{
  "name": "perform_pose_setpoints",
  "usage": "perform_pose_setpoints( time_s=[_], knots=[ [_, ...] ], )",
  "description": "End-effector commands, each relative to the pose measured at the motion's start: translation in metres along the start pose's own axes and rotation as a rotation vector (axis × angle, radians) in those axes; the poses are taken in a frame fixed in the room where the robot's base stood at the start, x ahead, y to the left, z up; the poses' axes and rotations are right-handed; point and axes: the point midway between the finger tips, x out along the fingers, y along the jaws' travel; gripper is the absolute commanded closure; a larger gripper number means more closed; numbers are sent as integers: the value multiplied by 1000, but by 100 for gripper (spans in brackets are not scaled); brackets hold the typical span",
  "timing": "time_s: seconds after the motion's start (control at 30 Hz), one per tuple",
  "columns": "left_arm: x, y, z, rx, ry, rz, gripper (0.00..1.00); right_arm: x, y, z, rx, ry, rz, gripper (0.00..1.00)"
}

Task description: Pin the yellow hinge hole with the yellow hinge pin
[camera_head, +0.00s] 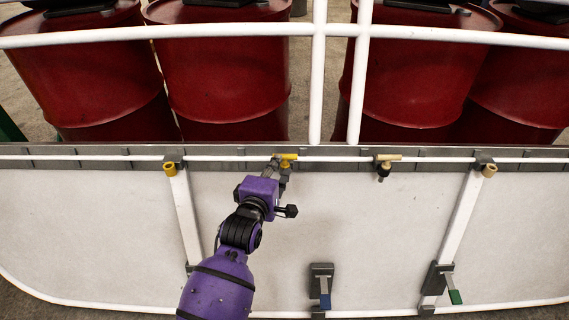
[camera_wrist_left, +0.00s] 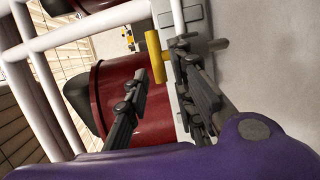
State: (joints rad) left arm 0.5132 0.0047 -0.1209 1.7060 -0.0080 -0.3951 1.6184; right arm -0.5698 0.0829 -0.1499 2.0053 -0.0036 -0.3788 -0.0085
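The yellow hinge pin (camera_head: 287,156) sits at the grey rail along the top of the white panel. In the left wrist view the pin (camera_wrist_left: 155,58) lies between the spread fingertips, with a visible gap to the left finger. My left gripper (camera_head: 279,163) is open at the pin; contact with the other finger cannot be told. It also shows in the left wrist view (camera_wrist_left: 161,62). The yellow hinge hole (camera_head: 170,169) is a small yellow ring on a dark bracket, left of the gripper. My right gripper is not in view.
A tan pin (camera_head: 388,157) and a tan ring (camera_head: 489,171) are farther right. White railing bars (camera_head: 318,70) stand above the rail, before red drums (camera_head: 225,70). Blue (camera_head: 325,292) and green (camera_head: 454,290) handles are low on the panel. Its middle is mostly clear.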

Motion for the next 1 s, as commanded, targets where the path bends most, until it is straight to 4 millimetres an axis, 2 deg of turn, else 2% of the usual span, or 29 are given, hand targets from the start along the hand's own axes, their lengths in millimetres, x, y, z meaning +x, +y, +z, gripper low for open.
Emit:
perform_pose_setpoints(
  time_s=[0.13, 0.3, 0.53, 0.7, 1.0],
  knots=[
    [25, 3, 1, 2, -2, 2, 77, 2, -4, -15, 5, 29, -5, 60],
    [40, 2, 1, 2, -1, 1, 77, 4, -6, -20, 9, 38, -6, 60],
    [40, 1, 1, 2, 0, 1, 77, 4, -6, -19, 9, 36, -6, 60],
    [40, 2, 1, 2, -1, 1, 99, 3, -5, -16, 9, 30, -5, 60],
    [40, 3, 1, 2, -1, 3, 100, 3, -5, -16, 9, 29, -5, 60]
  ],
)
